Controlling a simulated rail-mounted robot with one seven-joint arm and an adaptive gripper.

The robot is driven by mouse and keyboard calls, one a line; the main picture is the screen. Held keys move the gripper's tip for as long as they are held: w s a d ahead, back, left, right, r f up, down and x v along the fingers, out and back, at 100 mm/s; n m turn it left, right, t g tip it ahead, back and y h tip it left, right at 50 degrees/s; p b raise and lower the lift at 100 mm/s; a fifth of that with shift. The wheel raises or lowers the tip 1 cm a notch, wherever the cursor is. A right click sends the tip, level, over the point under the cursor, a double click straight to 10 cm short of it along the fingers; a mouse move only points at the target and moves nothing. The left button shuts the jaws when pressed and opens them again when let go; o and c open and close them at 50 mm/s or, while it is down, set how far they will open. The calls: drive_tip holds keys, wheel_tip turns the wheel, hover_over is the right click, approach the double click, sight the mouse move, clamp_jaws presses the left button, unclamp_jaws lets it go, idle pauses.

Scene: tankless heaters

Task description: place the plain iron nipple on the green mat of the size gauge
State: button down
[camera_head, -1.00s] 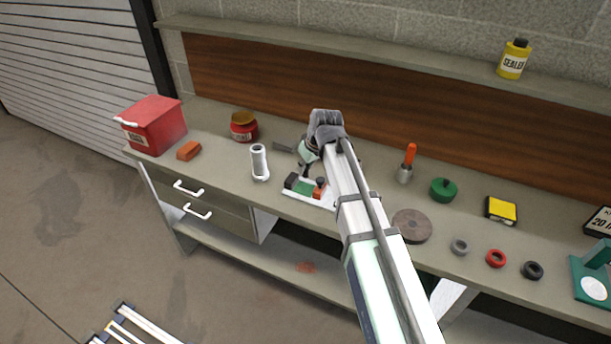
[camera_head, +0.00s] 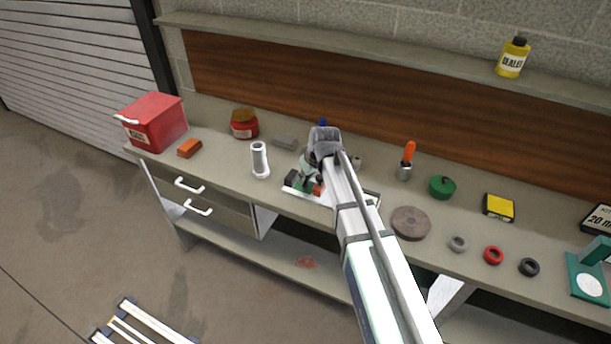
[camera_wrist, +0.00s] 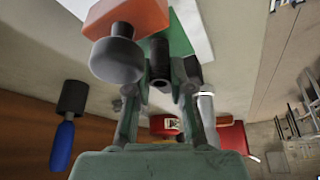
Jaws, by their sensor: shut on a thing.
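My gripper (camera_wrist: 160,88) is shut on the plain iron nipple (camera_wrist: 161,68), a short dark tube held between the fingertips. The size gauge (camera_head: 291,191) has a white base with a dark block on the left, a green mat (camera_head: 302,187) in the middle and an orange-red block on the right. In the head view my gripper (camera_head: 311,178) is low over the gauge. In the wrist view the green mat (camera_wrist: 180,38) shows behind the nipple, beside the orange block (camera_wrist: 125,17) and a grey round knob (camera_wrist: 116,59). Whether the nipple touches the mat cannot be told.
A white cylinder (camera_head: 260,160) stands left of the gauge. A brown disc (camera_head: 411,224) and several rings lie to the right. My arm hides part of the bench.

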drive_tip(key=c, duration=1)
unclamp_jaws()
drive_tip(key=shift+f, duration=0.1)
drive_tip(key=shift+c, duration=0.2)
drive_tip(key=b+v, duration=0.2)
drive_tip(key=v, duration=1)
drive_tip(key=shift+b, duration=0.35)
